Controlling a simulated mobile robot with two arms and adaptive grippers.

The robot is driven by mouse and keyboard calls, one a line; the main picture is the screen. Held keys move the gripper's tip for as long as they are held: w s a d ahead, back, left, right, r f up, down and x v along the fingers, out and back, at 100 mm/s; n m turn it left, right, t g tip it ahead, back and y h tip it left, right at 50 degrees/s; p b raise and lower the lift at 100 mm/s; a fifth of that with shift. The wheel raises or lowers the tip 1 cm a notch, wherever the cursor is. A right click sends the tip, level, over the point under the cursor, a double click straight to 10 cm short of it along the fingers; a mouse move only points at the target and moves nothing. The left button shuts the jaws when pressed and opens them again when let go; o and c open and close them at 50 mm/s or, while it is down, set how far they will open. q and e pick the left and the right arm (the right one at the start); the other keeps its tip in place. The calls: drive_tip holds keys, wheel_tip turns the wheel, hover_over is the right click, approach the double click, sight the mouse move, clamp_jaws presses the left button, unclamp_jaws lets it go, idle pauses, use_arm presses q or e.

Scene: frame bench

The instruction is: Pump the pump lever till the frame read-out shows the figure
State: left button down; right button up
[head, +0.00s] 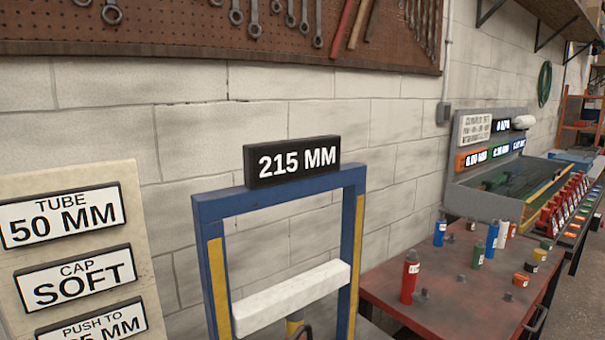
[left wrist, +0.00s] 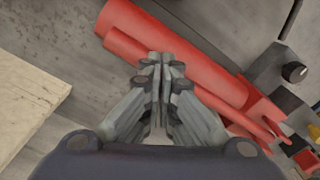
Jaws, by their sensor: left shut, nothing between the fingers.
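The frame read-out (head: 292,161) is a black box on top of the blue press frame (head: 205,212) and shows 215 MM. A white crossbar (head: 292,297) sits low inside the frame. A sign board (head: 150,240) at the left reads TUBE 50 MM, CAP SOFT and a PUSH TO line partly cut off by the picture edge. In the left wrist view my left gripper (left wrist: 160,62) is shut and empty. A red cylinder body with a thinner red bar (left wrist: 180,55) lies beyond its fingertips; I cannot tell whether they touch or which part is the pump lever. My right gripper is out of view.
A red table (head: 385,272) at the right holds red (head: 410,277), blue (head: 439,232) and other small cylinders. A grey machine (head: 490,180) with displays stands behind it. A pegboard (head: 200,25) with tools hangs on the block wall. A pale board edge (left wrist: 25,110) shows in the wrist view.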

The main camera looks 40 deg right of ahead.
use_arm(q)
wheel_tip(320, 180, up, 9)
drive_tip(key=p, duration=0.4)
drive_tip(key=shift+f+p, duration=0.15)
drive_tip(key=shift+p, duration=0.15)
drive_tip(key=shift+f, duration=0.1)
idle(0.5)
wheel_tip(320, 180, down, 9)
drive_tip(key=b, duration=0.7)
drive_tip(key=shift+r+p, duration=0.5)
drive_tip(key=shift+r, duration=0.15)
wheel_tip(320, 180, up, 8)
drive_tip(key=p, duration=0.4)
